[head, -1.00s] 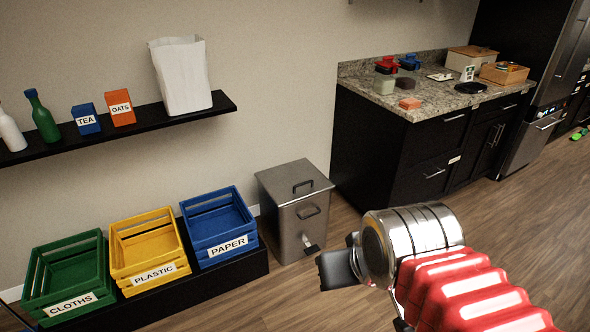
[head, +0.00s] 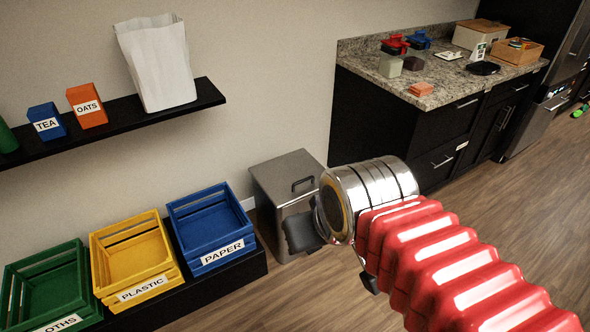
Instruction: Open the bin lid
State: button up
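The metal bin (head: 268,197) stands on the floor against the wall, between the blue crate and the dark cabinet. Its flat square lid (head: 284,173) is down and has a dark handle (head: 303,184) on top. My gripper (head: 302,236) is in front of the bin's right front side in the picture, and my arm hides that part of the bin. One dark finger shows against the bin's lower front. A second dark piece shows below my wrist. I cannot tell whether the gripper touches the bin or how far apart the fingers are.
Green (head: 45,283), yellow (head: 137,285) and blue (head: 216,264) crates stand on a low black stand to the left. A shelf (head: 205,99) with a white bag hangs above. A dark cabinet (head: 362,131) with a cluttered granite top stands right. Open floor (head: 540,190) lies at the right.

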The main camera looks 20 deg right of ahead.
aim_at(286, 179)
jog(key=u, duration=0.15)
jog(key=i, duration=1.2)
jog(key=u, duration=0.2)
